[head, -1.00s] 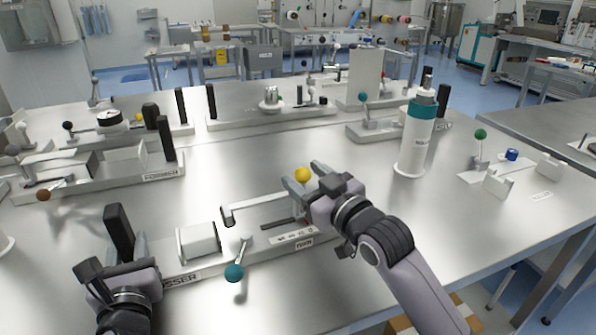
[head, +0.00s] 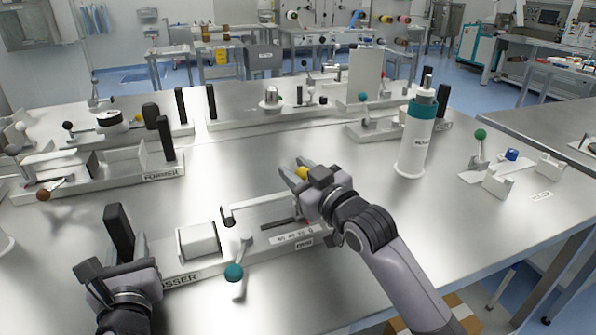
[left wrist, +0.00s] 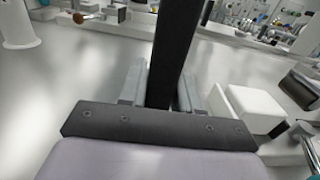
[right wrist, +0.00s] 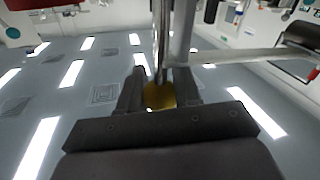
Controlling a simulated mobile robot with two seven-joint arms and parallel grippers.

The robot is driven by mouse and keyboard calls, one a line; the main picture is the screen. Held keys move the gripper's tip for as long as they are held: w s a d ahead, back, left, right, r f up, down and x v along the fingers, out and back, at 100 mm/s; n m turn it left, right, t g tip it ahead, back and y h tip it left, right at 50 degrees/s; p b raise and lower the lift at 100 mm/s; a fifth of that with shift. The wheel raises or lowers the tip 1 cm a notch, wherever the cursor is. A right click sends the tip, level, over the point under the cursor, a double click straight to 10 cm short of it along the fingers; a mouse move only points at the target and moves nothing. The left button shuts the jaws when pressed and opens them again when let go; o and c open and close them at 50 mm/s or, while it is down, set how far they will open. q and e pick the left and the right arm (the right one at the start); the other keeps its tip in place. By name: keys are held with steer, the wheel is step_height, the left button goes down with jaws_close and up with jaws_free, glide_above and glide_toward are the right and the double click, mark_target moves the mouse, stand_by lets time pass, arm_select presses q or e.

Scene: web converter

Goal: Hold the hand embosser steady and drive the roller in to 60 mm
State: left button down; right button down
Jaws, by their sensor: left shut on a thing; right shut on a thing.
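The hand embosser is a long pale base (head: 208,268) at the front of the table, with a label ending in "SSER". Its upright black post (head: 118,228) is at the left end. My left gripper (left wrist: 158,88) is shut on this post, one finger on each side. A yellow ball knob (head: 302,173) is at the embosser's right side, joined to a bar and rod. My right gripper (head: 299,171) is shut on it; the knob also shows between the fingers in the right wrist view (right wrist: 160,96). The roller itself and the small scale figures cannot be made out clearly.
On the embosser are a white block (head: 198,241) and a lever with a teal ball (head: 233,272) near the front edge. A white and teal cylinder (head: 414,140) stands to the right. Other fixtures (head: 85,170) fill the back and left. The table's middle is clear.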

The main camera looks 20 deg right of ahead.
arm_select(q)
steer(key=shift+s+d+f, duration=0.1)
steer(key=shift+f, duration=0.6)
arm_select(e)
steer(key=a, duration=0.6)
steer(key=shift+s+a, duration=0.15)
steer(key=shift+s, duration=0.05)
steer(key=shift+f, duration=0.1)
steer(key=c, duration=0.8)
jaws_free()
steer(key=v, duration=1.2)
steer(key=shift+s, duration=0.1)
arm_select(q)
steer(key=shift+r+p, duration=0.35)
steer(key=shift+p, duration=0.3)
arm_select(e)
steer(key=shift+r, duration=0.65)
